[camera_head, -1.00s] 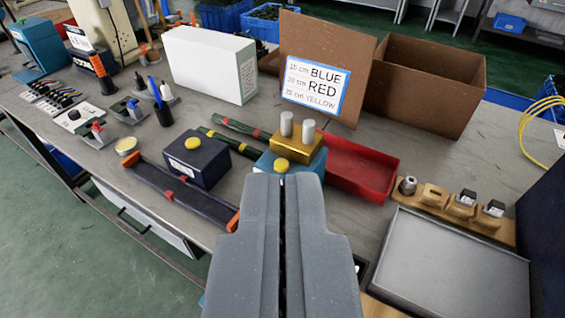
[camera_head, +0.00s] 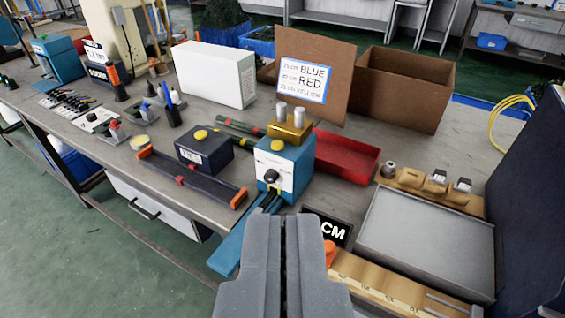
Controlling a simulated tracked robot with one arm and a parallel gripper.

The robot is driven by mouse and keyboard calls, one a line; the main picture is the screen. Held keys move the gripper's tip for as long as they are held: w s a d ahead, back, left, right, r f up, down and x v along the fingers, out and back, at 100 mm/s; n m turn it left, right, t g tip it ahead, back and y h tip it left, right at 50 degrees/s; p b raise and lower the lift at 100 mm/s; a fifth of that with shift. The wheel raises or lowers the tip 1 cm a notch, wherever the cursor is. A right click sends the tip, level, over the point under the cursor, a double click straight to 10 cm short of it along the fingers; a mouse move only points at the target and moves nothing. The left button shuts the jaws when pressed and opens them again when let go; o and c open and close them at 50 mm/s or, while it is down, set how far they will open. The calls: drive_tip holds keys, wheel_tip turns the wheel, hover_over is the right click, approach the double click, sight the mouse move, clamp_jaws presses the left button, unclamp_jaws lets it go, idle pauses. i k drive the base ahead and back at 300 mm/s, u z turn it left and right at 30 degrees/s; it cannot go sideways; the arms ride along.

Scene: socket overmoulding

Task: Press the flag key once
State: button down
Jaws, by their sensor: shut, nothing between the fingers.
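My gripper (camera_head: 285,214) is shut and empty at the bottom centre of the view. No key with a readable flag mark can be made out. A yellow button (camera_head: 277,145) tops a blue machine (camera_head: 296,160) with a white front and black knob, just beyond my fingertips. Another yellow button (camera_head: 200,134) sits on a dark navy box (camera_head: 213,158) with a white label, further left. My fingertips look apart from both buttons; the exact gap to the blue machine cannot be told.
A gold block (camera_head: 290,130) with two silver cylinders stands behind the blue machine. A red tray (camera_head: 345,165), a grey tray (camera_head: 425,235) and a wooden ruler board (camera_head: 390,285) lie to the right. A "CM" sign (camera_head: 333,229) is beside my gripper. Cardboard with a colour list stands behind.

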sight(277, 145)
drive_tip(key=z, duration=0.7)
drive_tip(key=i, duration=0.8)
drive_tip(key=u, duration=1.45)
